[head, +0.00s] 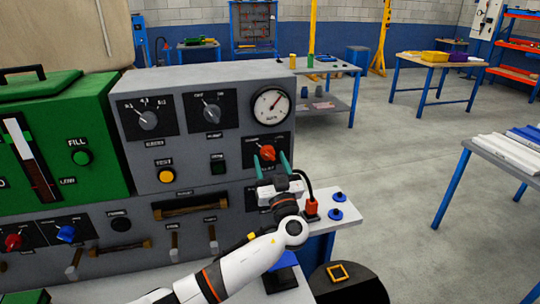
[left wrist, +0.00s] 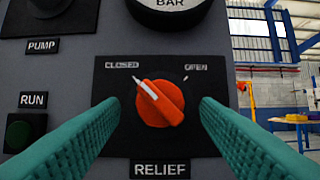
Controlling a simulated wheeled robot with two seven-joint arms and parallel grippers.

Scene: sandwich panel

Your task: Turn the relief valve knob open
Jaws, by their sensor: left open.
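The relief valve knob (head: 267,153) is orange-red and sits on a black plate at the right end of the grey panel, below the round gauge (head: 271,105). In the left wrist view the knob (left wrist: 160,103) shows its white pointer line aimed up-left at the CLOSED mark. The OPEN mark (left wrist: 195,67) is at the upper right. My left gripper (head: 271,163) is open in front of the knob. Its two green fingers (left wrist: 155,125) stand to the left and right of the knob, with a gap visible on each side. My right gripper is not in view.
A green unit (head: 62,145) stands left of the panel. A yellow TEST button (head: 166,175) and a dark green RUN button (left wrist: 19,133) are left of the knob.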

